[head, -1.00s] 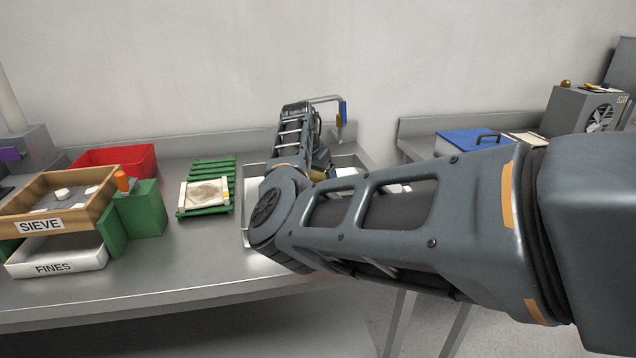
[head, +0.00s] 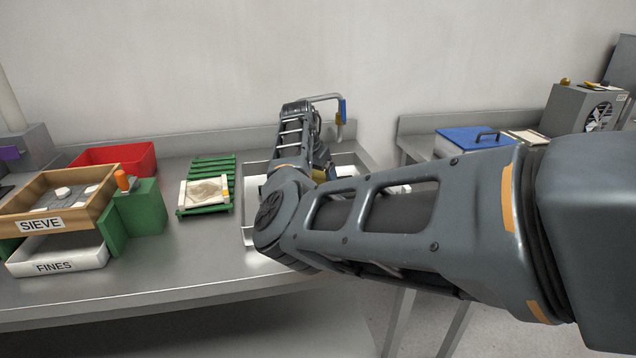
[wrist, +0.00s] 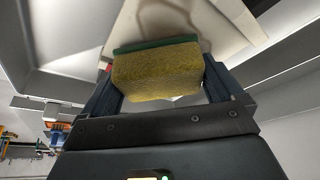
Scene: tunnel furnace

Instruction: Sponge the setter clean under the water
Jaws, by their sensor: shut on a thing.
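My gripper (wrist: 157,84) is shut on a yellow sponge (wrist: 158,72) with a green scouring side, seen in the wrist view. The sponge is against or just above a cream setter (wrist: 222,22) in the basin. A brown stain shows on the setter behind the sponge; I cannot tell whether they touch. In the head view my arm hides most of the sink (head: 250,190), the setter and the gripper. The tap (head: 340,112), with a blue lever, stands at the back of the sink. I cannot make out running water.
A green rack (head: 213,164) left of the sink carries a cream framed piece (head: 206,192). Further left are a red bin (head: 125,158), a wooden sieve (head: 60,208), a white fines tray (head: 60,256) and a green block (head: 145,212). Bare bench lies in front of the rack.

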